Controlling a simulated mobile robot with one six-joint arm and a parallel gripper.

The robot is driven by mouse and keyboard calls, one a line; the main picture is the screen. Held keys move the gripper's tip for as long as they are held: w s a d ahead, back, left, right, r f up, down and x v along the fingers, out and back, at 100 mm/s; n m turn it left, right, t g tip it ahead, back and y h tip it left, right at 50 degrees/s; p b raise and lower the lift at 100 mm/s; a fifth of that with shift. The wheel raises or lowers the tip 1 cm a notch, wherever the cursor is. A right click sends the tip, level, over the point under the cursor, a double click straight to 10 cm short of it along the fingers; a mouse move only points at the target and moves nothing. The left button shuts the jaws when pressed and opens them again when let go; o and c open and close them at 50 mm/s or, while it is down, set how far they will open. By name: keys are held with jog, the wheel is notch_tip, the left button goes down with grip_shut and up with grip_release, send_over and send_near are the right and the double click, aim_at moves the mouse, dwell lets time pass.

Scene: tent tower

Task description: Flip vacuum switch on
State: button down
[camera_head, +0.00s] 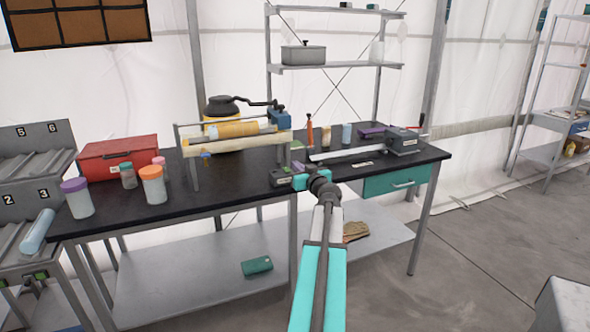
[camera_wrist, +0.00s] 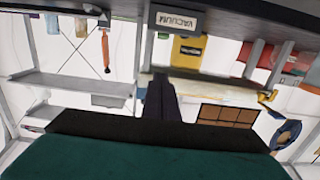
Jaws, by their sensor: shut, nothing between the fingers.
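A white plate reading VACUUM (camera_wrist: 178,20) shows inverted at the top of the wrist view, on a dark housing just beyond my fingertips. My gripper (camera_wrist: 160,82) is shut and empty, its dark fingers pointing toward that plate with a gap between. In the head view a small dark box (camera_head: 281,177) sits at the front edge of the black bench (camera_head: 232,196), and the teal end of my arm is close beside it. My fingertips cannot be made out there. I cannot make out the switch lever or its position.
A roller frame (camera_head: 190,172) stands left of the dark box. Jars and a red toolbox (camera_head: 118,158) are farther left. A metal rail (camera_head: 345,154) and a grey device (camera_head: 400,141) lie right. A teal drawer (camera_head: 398,182) hangs below. The floor at right is largely clear.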

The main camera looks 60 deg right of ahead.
jog(key=p, duration=0.2)
send_over(288, 174)
jog(key=shift+s+f, duration=0.2)
jog(key=shift+s, duration=0.05)
jog(key=shift+w+d+f+p, duration=0.1)
jog(key=shift+w+f+p, duration=0.1)
jog(key=shift+f, duration=0.85)
jog(key=shift+w+d+f+p, duration=0.1)
jog(key=shift+w+f+p, duration=0.05)
jog(key=shift+f, duration=0.85)
